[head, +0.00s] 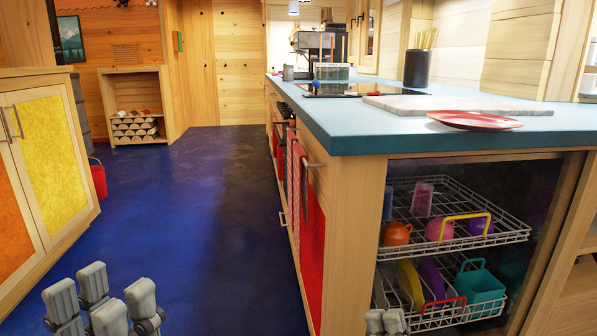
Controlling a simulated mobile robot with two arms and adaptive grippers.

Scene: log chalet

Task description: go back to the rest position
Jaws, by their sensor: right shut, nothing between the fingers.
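My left gripper (101,300) is at the bottom left, over the blue floor, with its grey fingers pointing up. Its fingers stand apart and nothing shows between them. My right gripper (385,321) is at the bottom edge, in front of the lower dish rack. Only its grey fingertips show, close together, with nothing seen between them. The rest of both arms is out of view.
A dish rack unit with an upper rack (456,245) and a lower rack (430,318) holds cups, plates and a teal basket (481,288). Above, the blue counter (350,135) carries a red plate (474,119). Yellow-orange cabinets (52,125) stand left. The blue floor (195,230) between is clear.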

